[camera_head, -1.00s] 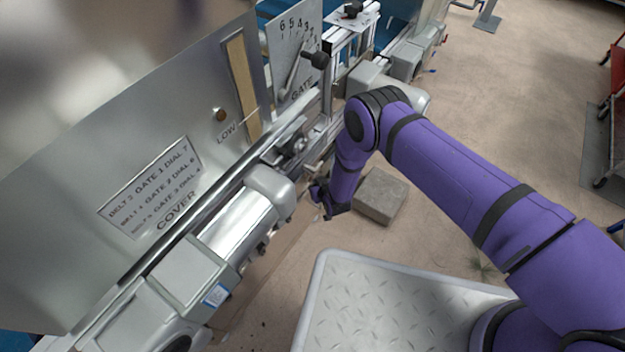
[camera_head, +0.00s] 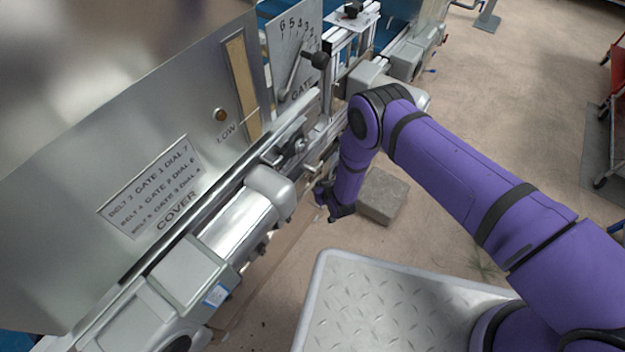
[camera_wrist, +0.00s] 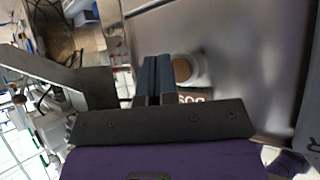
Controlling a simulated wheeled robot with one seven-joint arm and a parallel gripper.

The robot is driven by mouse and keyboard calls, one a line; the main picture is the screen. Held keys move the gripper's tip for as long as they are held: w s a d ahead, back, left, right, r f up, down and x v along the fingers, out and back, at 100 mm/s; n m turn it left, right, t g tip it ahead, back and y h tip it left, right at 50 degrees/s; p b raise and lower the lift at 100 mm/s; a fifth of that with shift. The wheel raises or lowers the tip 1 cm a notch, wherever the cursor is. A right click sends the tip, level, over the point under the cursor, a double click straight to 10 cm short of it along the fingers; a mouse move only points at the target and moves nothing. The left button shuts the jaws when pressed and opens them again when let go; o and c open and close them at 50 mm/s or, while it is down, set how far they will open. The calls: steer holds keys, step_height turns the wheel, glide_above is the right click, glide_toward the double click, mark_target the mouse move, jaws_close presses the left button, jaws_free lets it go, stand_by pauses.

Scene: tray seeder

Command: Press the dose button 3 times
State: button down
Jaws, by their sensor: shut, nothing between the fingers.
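The dose button (camera_wrist: 183,69) is a round orange-brown cap in a pale ring on a grey metal panel in the wrist view. A dark label (camera_wrist: 195,97) with partly hidden lettering sits just below it. My gripper (camera_wrist: 157,66) is shut and empty, its dark blue fingers just left of the button in the picture. Whether the fingertips touch the button or panel cannot be told. In the head view my gripper (camera_head: 322,196) hangs beside the machine's near side, and the dose button is not visible there.
The seeder's metal cover (camera_head: 90,150) carries a printed dial plate (camera_head: 150,188) and a brown round lamp (camera_head: 220,115) by the word LOW. A gate lever (camera_head: 318,60) stands behind. A grey block (camera_head: 382,195) lies on the floor beyond my gripper.

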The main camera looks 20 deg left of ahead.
steer(key=shift+s+d, duration=0.3)
steer(key=shift+d, duration=0.5)
steer(key=shift+s+d, duration=0.25)
steer(key=shift+d, duration=0.55)
steer(key=shift+s+d, duration=0.3)
steer(key=shift+d, duration=0.5)
stand_by(0.8)
